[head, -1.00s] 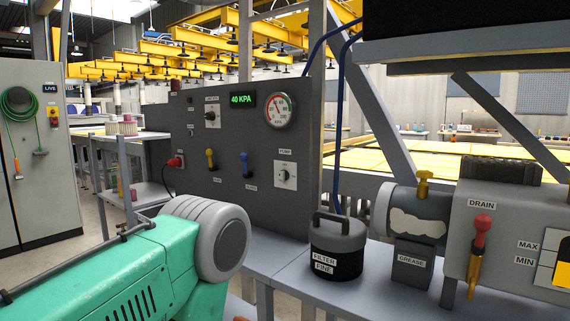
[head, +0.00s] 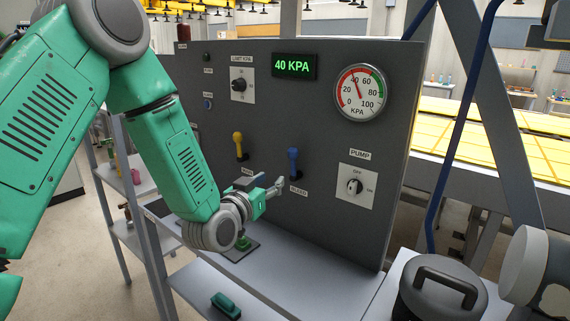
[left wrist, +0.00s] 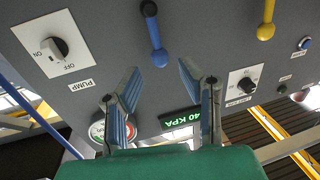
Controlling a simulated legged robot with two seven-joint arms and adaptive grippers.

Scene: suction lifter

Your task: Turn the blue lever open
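The blue lever (head: 293,162) is on the dark control panel (head: 330,215), its rounded knob upward and its pivot below. In the left wrist view, which is upside down, the blue lever (left wrist: 155,38) shows ahead between the directions of the two fingers. My left gripper (head: 277,187) is just below and left of the lever in the head view. In the left wrist view the left gripper (left wrist: 157,80) has its blue-padded fingers spread with nothing between them; the lever appears beyond the tips, apart from them. My right gripper is not in view.
A yellow lever (head: 239,146) is left of the blue one. The pump switch (head: 354,187) is to its right. The display (head: 293,66) reads 40 KPA beside a round gauge (head: 361,93). A shelf runs below the panel. A dark canister (head: 440,290) stands front right.

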